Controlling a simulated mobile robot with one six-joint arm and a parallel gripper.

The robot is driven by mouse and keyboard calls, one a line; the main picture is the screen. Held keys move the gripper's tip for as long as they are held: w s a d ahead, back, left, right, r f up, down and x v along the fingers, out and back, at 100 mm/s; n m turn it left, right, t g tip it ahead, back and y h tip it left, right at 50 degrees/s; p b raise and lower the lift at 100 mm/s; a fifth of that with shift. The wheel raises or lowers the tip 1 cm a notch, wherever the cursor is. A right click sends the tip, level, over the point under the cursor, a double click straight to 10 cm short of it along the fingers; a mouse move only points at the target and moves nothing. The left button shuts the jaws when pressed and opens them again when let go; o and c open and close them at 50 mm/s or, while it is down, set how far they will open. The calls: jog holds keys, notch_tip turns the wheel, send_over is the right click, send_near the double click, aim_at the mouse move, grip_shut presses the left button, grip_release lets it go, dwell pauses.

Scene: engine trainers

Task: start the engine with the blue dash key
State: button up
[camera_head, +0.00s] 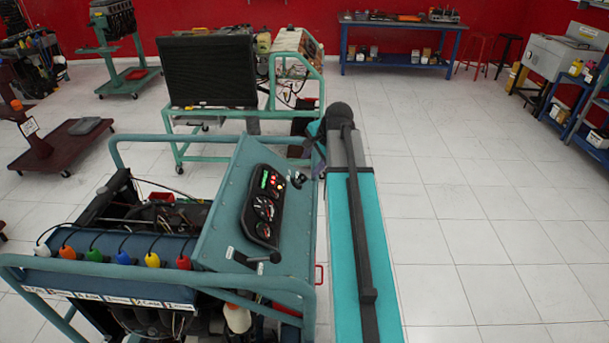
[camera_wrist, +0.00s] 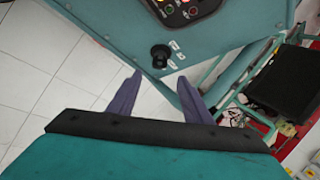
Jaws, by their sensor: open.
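The blue-green dash panel (camera_head: 222,213) slopes on the engine trainer, with a black gauge cluster (camera_head: 264,206) showing a green display and lit lamps. A dark ignition key switch (camera_head: 298,180) sits on the panel near its upper right edge. In the wrist view the black key switch (camera_wrist: 160,55) stands just beyond my fingertips, roughly centred between them. My gripper (camera_wrist: 159,79) is open, with two purple fingers apart and nothing between them. In the head view my gripper (camera_head: 318,158) is beside the panel's right edge, partly hidden by my arm. I cannot make out a blue key.
A black lever (camera_head: 262,257) sticks out low on the panel. Teal frame rails (camera_head: 170,137) surround the trainer. Another trainer with a dark radiator (camera_head: 212,70) stands behind. A blue workbench (camera_head: 398,60) is at the back wall. The tiled floor (camera_head: 480,220) to the right is clear.

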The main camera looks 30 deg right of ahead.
aim_at(304, 176)
jog(key=shift+p+x, duration=1.15)
jog(key=shift+x, duration=3.75)
jog(key=shift+c, duration=0.2)
jog(key=c, duration=1)
